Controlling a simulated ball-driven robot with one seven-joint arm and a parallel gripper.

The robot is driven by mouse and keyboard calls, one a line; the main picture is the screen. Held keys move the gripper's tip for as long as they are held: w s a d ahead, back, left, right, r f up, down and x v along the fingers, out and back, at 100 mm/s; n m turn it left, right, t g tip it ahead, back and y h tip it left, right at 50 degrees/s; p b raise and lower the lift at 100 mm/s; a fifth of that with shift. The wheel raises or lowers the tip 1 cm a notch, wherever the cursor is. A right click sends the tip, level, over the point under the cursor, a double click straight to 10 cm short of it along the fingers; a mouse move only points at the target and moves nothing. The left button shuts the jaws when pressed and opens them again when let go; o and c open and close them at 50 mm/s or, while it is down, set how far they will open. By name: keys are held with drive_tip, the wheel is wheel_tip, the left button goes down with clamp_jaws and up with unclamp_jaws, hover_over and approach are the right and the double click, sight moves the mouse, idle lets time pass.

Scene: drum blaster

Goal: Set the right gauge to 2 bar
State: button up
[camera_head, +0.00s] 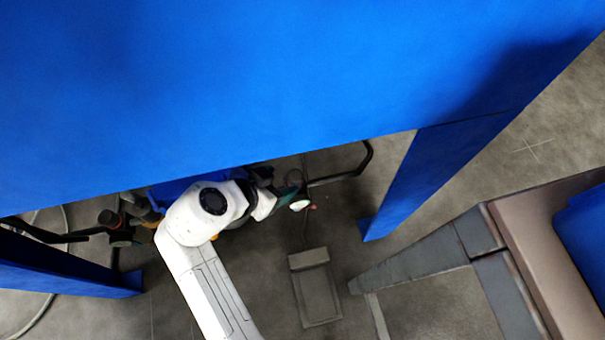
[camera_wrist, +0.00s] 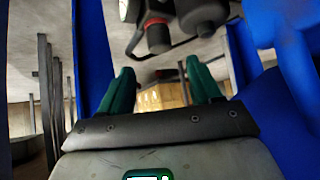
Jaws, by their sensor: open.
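A small round white gauge face (camera_head: 300,204) shows under the blue cabinet in the head view, right beside my gripper (camera_head: 284,193). Its needle and numbers are too small to read. In the wrist view, the green fingers of my gripper (camera_wrist: 162,84) are apart, with nothing between them. Beyond and above the fingertips hang a dark knob with a red ring (camera_wrist: 157,34) and a second dark cylinder (camera_wrist: 202,14). Part of a pale round face (camera_wrist: 124,10), possibly a gauge, is cut off at the top edge. I cannot tell whether my gripper touches any of these.
The blue cabinet (camera_head: 260,80) overhangs the work area, with a blue leg (camera_head: 430,175) at the right and another (camera_head: 70,270) at the left. Black hoses (camera_head: 345,175) and fittings (camera_head: 110,220) run beneath. A pedal-like box (camera_head: 315,285) lies on the open floor.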

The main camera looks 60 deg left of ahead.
sight(295, 176)
drive_tip(key=b+x, duration=0.4)
drive_tip(key=x, duration=0.4)
drive_tip(key=shift+w+a+f, duration=0.1)
drive_tip(key=shift+w+f, duration=0.1)
drive_tip(key=shift+f, duration=0.05)
drive_tip(key=c, duration=1)
drive_tip(key=shift+r+p, duration=0.1)
drive_tip(key=shift+p, duration=0.35)
